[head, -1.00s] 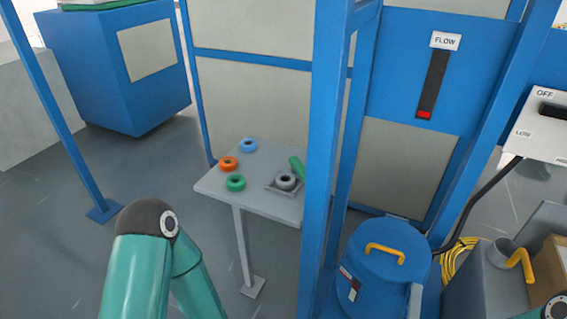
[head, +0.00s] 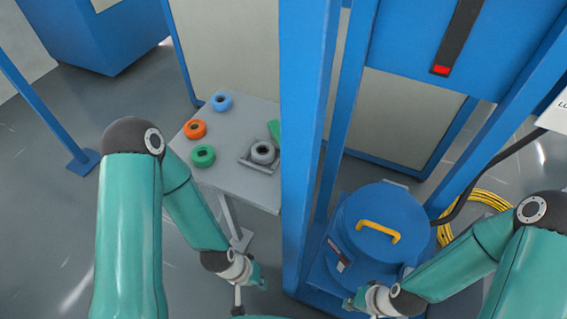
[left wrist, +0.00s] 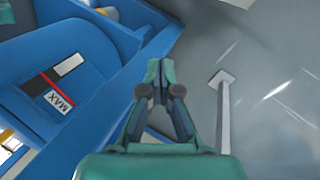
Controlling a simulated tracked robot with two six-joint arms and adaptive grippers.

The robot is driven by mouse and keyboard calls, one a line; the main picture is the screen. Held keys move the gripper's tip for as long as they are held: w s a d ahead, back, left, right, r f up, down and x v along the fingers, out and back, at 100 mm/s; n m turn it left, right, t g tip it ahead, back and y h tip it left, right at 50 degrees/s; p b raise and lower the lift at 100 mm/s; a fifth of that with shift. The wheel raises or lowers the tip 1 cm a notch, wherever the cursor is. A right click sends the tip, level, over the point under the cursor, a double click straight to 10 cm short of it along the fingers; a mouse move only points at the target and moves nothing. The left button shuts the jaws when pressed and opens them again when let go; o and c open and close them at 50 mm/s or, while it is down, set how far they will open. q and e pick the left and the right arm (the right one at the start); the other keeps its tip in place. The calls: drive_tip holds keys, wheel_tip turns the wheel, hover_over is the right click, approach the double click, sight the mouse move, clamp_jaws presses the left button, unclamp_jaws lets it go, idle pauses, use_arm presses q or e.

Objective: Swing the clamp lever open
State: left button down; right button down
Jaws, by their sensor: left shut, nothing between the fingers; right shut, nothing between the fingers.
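I cannot make out a clamp lever for certain in these frames. My left gripper (head: 260,280) is shut and empty in front of the post, left of the drum. In the left wrist view its fingertips (left wrist: 160,70) are together over floor and a blue frame edge, beside a blue body with a MAX label (left wrist: 58,100). My right gripper (head: 352,303) is low in front of the drum, shut and empty, small in view.
A grey table (head: 225,175) at left holds blue (head: 222,101), orange (head: 195,129) and green (head: 203,156) rings, plus a grey ring (head: 262,152) in a square holder. A blue post (head: 308,130) stands between table and drum. A yellow coil (head: 485,205) lies at right.

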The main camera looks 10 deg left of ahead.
use_arm(q)
drive_tip(key=w+a+r+n+t+h+p, duration=0.1)
drive_tip(key=w+a+r+n+t+p, duration=0.15)
drive_tip(key=r+n+p, duration=0.75)
drive_tip(key=w+a+r+n+t+h+p, duration=0.15)
drive_tip(key=w+r+n, duration=0.35)
drive_tip(key=r, duration=1.1)
drive_tip(key=w+a+r+n+t+h+p, duration=0.15)
drive_tip(key=r+n+p, duration=0.25)
drive_tip(key=r+n, duration=0.65)
drive_tip(key=w+d+f+m+b, duration=0.1)
drive_tip(key=w+d+f+b, duration=0.1)
drive_tip(key=w+d+f+m+b, duration=0.1)
drive_tip(key=w+d+f+b, duration=0.1)
drive_tip(key=d+f+b, duration=0.1)
drive_tip(key=shift+w+f+g+y, duration=0.15)
drive_tip(key=shift+w+g+y, duration=0.2)
drive_tip(key=shift+y, duration=0.05)
drive_tip(key=shift+w+d+r+p, duration=0.2)
drive_tip(key=shift+w+d+p, duration=0.1)
drive_tip(key=shift+w+d, duration=0.15)
drive_tip(key=shift+w+d+r+p, duration=0.2)
drive_tip(key=shift+w+d+p, duration=0.1)
drive_tip(key=shift+d, duration=0.2)
drive_tip(key=shift+w+d, duration=0.4)
drive_tip(key=shift+d, duration=0.05)
